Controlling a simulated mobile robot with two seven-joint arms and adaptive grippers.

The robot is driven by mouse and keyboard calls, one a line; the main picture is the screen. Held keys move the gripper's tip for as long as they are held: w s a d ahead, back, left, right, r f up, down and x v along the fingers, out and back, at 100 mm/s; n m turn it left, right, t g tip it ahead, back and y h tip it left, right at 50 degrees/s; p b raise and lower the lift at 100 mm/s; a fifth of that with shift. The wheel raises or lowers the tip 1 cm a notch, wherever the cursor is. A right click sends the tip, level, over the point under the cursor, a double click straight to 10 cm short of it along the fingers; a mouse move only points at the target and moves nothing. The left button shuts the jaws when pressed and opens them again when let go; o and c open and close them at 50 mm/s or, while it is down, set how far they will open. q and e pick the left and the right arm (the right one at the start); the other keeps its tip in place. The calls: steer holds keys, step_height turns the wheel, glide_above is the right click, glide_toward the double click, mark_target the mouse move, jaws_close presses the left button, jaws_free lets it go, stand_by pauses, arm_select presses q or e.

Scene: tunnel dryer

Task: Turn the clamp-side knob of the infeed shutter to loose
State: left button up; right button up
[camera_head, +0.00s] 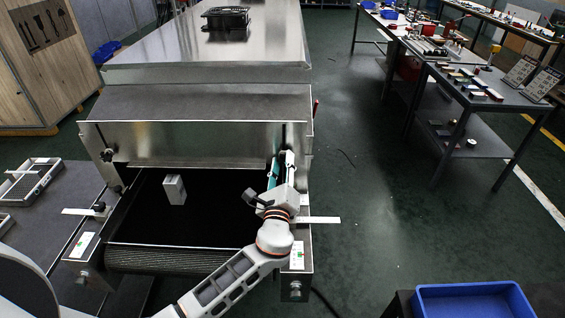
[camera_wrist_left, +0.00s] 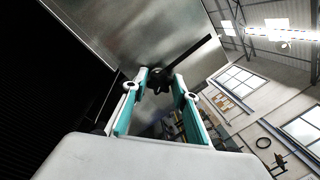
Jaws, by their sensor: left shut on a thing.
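The infeed shutter (camera_head: 200,146) is the metal plate across the mouth of the dryer. A dark knob (camera_wrist_left: 159,79) on its right side sits between the fingertips of my left gripper (camera_wrist_left: 157,88). The gripper is shut on this knob. In the head view my left gripper (camera_head: 284,163) reaches the right end of the shutter and hides most of the knob. A long dark bar or slot (camera_wrist_left: 195,55) runs from the knob to the upper right in the wrist view. A second knob (camera_head: 107,155) is at the left end of the shutter. My right gripper is not in view.
A grey block (camera_head: 174,189) stands on the black belt (camera_head: 215,225) below the shutter. Metal side rails with white strips flank the belt. A blue bin (camera_head: 475,302) is at the lower right.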

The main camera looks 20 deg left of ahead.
arm_select(q)
steer(key=o, duration=1.1)
steer(key=v, duration=1.2)
